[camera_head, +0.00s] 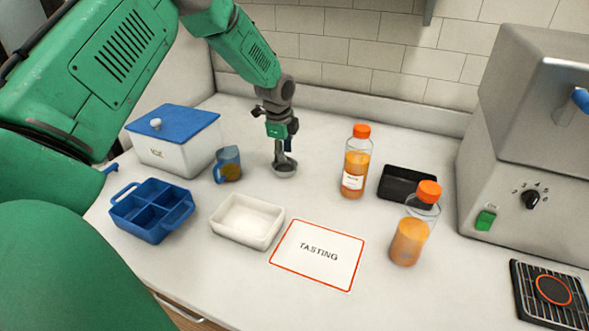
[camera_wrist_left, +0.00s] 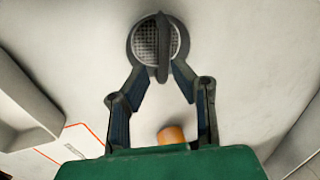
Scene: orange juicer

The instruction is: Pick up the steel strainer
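The steel strainer (camera_head: 285,170) is a small round mesh bowl with a dark upright handle, at the back middle of the counter. In the left wrist view the strainer (camera_wrist_left: 145,42) shows at the top centre, with its handle running across the bowl towards the camera. My left gripper (camera_head: 286,147) is directly above the bowl, pointing down. In the left wrist view its fingers (camera_wrist_left: 162,74) are partly closed in, one on each side of the handle, with a narrow gap seeming to remain. My right gripper is not in view.
A blue-lidded box (camera_head: 172,145), blue divided tray (camera_head: 150,212), white dish (camera_head: 246,222), tasting card (camera_head: 318,255), second bottle (camera_head: 409,240) and black tray (camera_head: 402,184) lie around.

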